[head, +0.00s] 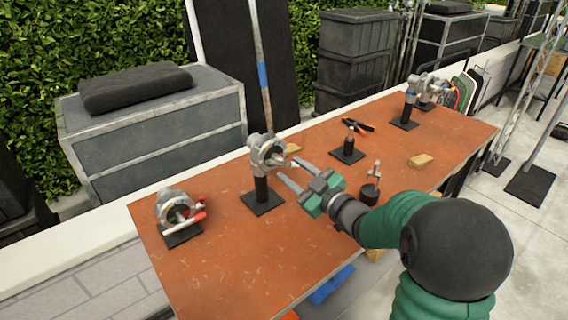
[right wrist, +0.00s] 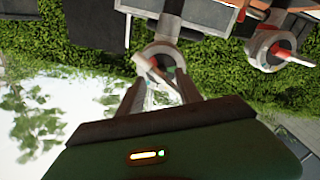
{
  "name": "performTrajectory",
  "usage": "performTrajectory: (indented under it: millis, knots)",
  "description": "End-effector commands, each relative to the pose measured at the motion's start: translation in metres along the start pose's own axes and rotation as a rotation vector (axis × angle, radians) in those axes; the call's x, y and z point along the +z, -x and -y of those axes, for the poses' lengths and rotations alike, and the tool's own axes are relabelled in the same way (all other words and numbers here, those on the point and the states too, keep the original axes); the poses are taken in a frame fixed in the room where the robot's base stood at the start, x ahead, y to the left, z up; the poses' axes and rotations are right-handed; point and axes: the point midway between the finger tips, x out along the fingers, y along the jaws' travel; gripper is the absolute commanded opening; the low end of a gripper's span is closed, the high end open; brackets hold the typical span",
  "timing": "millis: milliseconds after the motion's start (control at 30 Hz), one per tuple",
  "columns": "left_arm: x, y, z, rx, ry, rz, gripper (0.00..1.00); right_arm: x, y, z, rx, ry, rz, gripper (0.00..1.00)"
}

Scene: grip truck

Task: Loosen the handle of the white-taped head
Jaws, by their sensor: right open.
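The middle grip head (head: 268,152), a grey metal ring clamp, stands upright on a black post and square base. In the right wrist view its ring (right wrist: 163,50) shows with a pale, whitish handle (right wrist: 152,70) in front; I take this for the white-taped head. My right gripper (head: 281,184) is open, its fingers pointing at this head from the right. In the right wrist view its fingertips (right wrist: 160,82) lie either side of the handle; contact cannot be told. My left gripper is not in view.
A red-handled head (head: 178,210) sits at the table's left end; it also shows in the right wrist view (right wrist: 275,45). Another head with blue tape (head: 411,88) stands far right. A striped pole (head: 261,75) rises behind the middle head. The orange table's (head: 225,265) front left is clear.

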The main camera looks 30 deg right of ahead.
Motion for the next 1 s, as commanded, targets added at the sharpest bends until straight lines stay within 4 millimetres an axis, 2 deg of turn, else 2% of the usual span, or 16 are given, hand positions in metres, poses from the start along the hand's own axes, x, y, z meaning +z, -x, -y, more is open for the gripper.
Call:
performTrajectory:
  millis: [100,200,333,567,867,1000]
  knots:
    - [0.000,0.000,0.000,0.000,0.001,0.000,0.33,0.001,-0.025,0.000,-0.002,-0.001,-0.001,0.42]
    - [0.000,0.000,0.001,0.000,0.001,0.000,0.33,0.003,-0.038,-0.004,0.000,-0.003,0.000,0.42]
    - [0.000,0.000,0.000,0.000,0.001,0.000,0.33,0.005,-0.045,-0.005,0.003,-0.005,0.001,0.42]
    - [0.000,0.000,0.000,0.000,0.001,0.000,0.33,0.004,-0.046,-0.004,0.002,-0.003,0.000,0.40]
    - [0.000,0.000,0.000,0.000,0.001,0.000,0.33,0.002,-0.046,-0.002,0.000,-0.001,-0.001,0.01]
    - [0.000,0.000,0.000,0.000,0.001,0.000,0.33,0.002,-0.046,-0.003,-0.001,-0.002,-0.003,0.00]
